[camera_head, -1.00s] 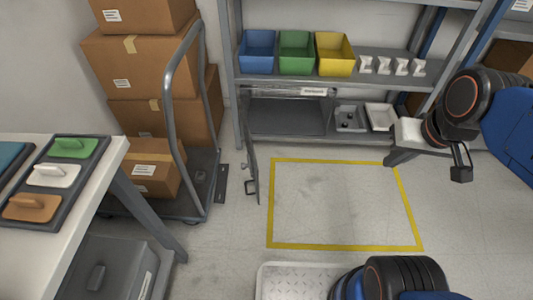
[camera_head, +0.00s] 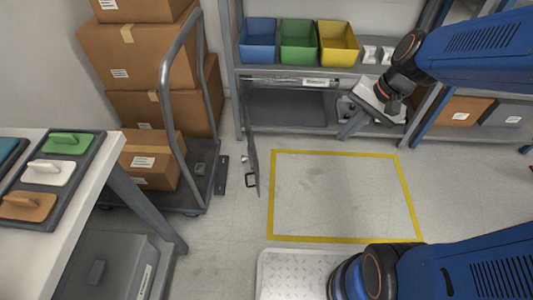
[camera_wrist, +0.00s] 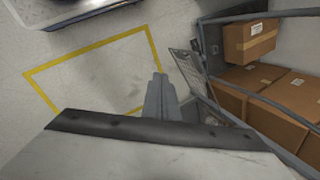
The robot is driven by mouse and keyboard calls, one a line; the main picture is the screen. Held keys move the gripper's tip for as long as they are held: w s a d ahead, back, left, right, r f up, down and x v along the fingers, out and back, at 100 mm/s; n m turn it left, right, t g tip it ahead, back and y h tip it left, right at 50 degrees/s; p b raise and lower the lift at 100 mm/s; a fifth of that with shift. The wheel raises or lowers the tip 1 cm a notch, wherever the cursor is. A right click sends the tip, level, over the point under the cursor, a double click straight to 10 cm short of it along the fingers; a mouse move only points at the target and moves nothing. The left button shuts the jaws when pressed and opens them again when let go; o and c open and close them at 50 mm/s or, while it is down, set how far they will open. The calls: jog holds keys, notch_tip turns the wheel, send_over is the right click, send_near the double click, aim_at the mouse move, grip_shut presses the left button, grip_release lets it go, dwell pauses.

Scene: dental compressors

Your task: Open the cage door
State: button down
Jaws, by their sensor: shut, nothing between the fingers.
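The cage door (camera_head: 252,150) is a thin grey panel seen nearly edge-on. It stands swung out from the left side of the lower shelf bay (camera_head: 287,108), with a small dark handle (camera_head: 251,181) near its free end. In the wrist view the door shows as a mesh panel (camera_wrist: 188,70), just right of my fingers. My gripper (camera_head: 345,133) is shut and empty, well to the right of the door in the head view. It also shows in the wrist view (camera_wrist: 160,78). I see no contact with the door; the inside of the bay is partly hidden.
Blue (camera_head: 258,42), green (camera_head: 298,42) and yellow (camera_head: 337,44) bins stand on the shelf above. A cart with cardboard boxes (camera_head: 150,115) is left of the door. A table with handled plates (camera_head: 65,143) is at left. Floor inside the yellow outline (camera_head: 345,195) is clear.

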jog(key=w+a+f+m+g+y, duration=0.2)
jog(key=w+a+f+m, duration=0.4)
jog(key=f, duration=0.4)
jog(key=w+a+f+m+g+y, duration=0.1)
jog(key=w+a+f+m+y, duration=0.1)
jog(key=w+a+f+m, duration=0.4)
jog(key=a+f+n, duration=0.2)
jog(key=a+f, duration=0.8)
jog(key=shift+s+a, duration=0.2)
jog(key=shift+s, duration=0.25)
jog(key=s+a, duration=0.2)
jog(key=a, duration=1.1)
jog(key=shift+s+a, duration=0.3)
jog(key=shift+a, duration=0.1)
